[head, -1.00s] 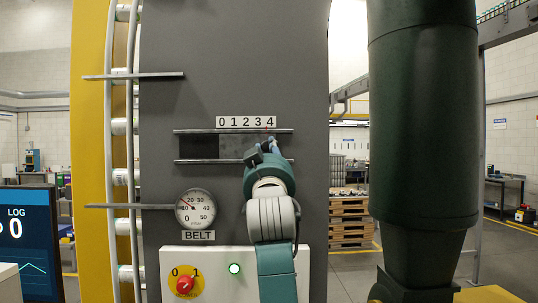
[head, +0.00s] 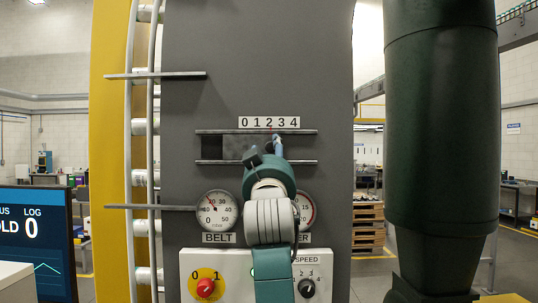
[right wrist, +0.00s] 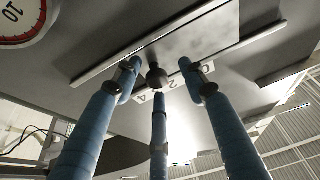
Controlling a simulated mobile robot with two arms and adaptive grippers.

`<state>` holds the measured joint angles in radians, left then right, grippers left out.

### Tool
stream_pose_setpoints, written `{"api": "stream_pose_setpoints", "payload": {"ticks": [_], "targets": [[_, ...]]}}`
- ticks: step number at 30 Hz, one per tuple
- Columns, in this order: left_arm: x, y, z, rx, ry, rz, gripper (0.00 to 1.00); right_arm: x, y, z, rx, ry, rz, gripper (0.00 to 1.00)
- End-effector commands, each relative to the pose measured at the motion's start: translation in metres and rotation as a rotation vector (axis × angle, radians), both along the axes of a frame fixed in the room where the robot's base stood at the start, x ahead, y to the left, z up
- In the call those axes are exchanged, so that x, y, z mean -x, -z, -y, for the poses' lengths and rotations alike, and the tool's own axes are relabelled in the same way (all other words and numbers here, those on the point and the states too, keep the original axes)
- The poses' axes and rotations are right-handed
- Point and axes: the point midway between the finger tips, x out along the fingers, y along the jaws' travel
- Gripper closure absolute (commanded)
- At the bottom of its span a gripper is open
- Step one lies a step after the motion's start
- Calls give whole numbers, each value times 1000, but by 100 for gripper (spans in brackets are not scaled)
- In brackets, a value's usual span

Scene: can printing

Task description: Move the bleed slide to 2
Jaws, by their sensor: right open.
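The bleed slide (head: 234,148) is a grey plate between two horizontal rails on the dark panel. A dark opening shows at its left end. Its red pointer (head: 270,130) stands under the 2 on the number strip (head: 269,122), which reads 0 to 4. My right gripper (head: 276,147) is in front of the slide's right part, open. In the right wrist view its blue fingers (right wrist: 158,85) stand spread around the slide's dark round knob (right wrist: 157,77). Whether a finger touches the knob is unclear. My left gripper is not in view.
Below are the BELT gauge (head: 217,211), a partly hidden second gauge (head: 306,211), and a white control box with a red knob (head: 205,288) and a SPEED dial (head: 306,287). A horizontal bar (head: 155,75) juts at left. A large dark green cylinder (head: 440,120) stands at right.

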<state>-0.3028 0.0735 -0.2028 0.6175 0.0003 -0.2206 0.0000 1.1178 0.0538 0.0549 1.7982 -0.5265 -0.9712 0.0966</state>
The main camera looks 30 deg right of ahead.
Motion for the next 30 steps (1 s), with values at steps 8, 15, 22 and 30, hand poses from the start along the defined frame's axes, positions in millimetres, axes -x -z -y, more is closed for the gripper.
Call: {"api": "stream_pose_setpoints", "payload": {"ticks": [8,15,22,30], "targets": [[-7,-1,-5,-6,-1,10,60,24,11,-16,0,-3,2,58],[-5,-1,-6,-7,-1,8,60,64,32,-42,1,-3,1,58],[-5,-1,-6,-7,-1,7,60,89,44,-56,0,-1,-2,58],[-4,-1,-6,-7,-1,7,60,94,46,-59,0,0,-1,58]]}}
